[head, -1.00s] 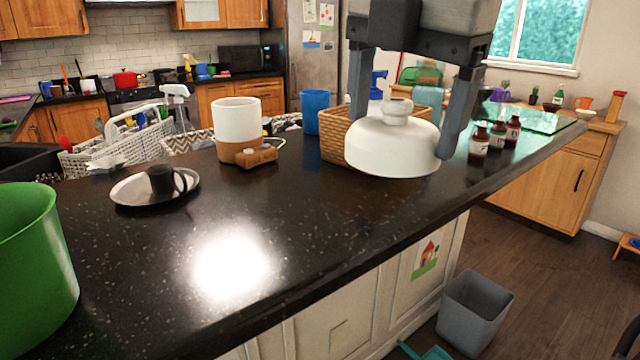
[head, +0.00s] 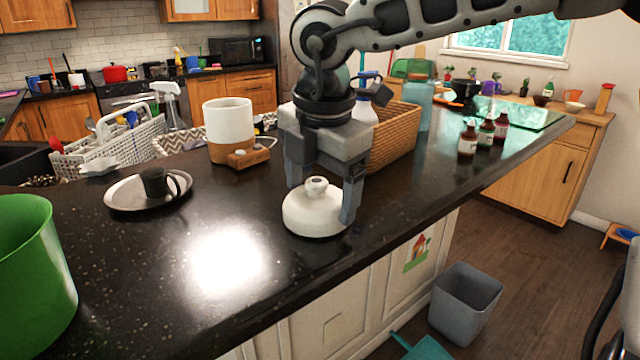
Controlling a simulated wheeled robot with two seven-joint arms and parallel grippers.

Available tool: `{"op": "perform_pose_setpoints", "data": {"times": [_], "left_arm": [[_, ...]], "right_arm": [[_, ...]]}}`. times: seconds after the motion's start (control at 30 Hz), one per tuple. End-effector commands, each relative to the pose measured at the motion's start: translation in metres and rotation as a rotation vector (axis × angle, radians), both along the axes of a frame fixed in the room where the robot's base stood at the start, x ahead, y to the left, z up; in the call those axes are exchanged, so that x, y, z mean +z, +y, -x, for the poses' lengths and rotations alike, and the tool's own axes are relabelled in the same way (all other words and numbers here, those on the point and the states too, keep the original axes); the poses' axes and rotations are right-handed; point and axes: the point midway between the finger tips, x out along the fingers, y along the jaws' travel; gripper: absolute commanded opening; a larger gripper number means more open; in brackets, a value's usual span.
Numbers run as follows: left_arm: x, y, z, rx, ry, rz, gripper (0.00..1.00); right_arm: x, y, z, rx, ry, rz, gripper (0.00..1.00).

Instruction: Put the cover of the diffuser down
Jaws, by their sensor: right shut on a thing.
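The white dome-shaped diffuser cover (head: 312,215) with a round knob on top is upright at the dark counter, left of its front edge. It appears to touch the counter surface. My right gripper (head: 322,192) comes from above with its fingers on both sides of the cover, shut on it. The diffuser base (head: 229,135), a white cylinder on a wooden foot, stands farther back on the counter, open at the top. My left gripper is not in view.
The dark counter (head: 130,260) is clear around the cover. A metal plate (head: 122,196) with a dark cup (head: 154,183) lies to the left, a green pot (head: 30,270) at the near left. A wicker basket (head: 398,135) and small bottles (head: 467,140) stand behind and right.

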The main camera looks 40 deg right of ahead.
Motion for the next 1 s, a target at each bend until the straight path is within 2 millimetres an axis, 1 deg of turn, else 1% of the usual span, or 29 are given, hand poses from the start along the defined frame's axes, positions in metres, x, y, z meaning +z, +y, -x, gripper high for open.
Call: {"op": "perform_pose_setpoints", "data": {"times": [0.17, 0.3, 0.33, 0.37, 0.4, 0.6, 0.7, 0.73, 0.87, 1.0], "left_arm": [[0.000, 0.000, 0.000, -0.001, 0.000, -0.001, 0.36], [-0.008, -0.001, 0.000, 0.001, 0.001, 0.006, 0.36], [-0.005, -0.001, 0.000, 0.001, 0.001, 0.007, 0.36], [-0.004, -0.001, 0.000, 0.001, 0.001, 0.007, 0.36], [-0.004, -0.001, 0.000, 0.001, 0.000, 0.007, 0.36], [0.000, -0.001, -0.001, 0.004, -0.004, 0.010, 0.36], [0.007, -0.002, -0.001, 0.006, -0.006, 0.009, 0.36], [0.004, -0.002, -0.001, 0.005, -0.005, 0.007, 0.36], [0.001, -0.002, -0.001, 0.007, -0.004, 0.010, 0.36], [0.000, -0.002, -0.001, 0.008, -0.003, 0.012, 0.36]], "right_arm": [[0.001, 0.000, 0.000, -0.001, -0.001, 0.000, 0.59], [-0.005, 0.000, 0.000, -0.001, -0.002, 0.000, 0.58], [-0.002, 0.000, 0.000, -0.001, -0.001, 0.000, 0.90], [-0.002, 0.000, 0.000, -0.001, -0.001, 0.000, 0.98], [-0.002, 0.000, 0.000, -0.001, -0.001, 0.000, 1.00], [-0.001, 0.000, 0.000, -0.001, 0.000, 0.000, 1.00], [0.004, 0.000, 0.000, 0.000, 0.001, 0.000, 1.00], [0.006, 0.000, 0.000, -0.001, -0.002, 0.000, 1.00], [0.028, 0.002, 0.004, -0.003, -0.006, 0.001, 1.00], [0.060, 0.004, 0.009, -0.003, -0.007, 0.002, 1.00]]}}
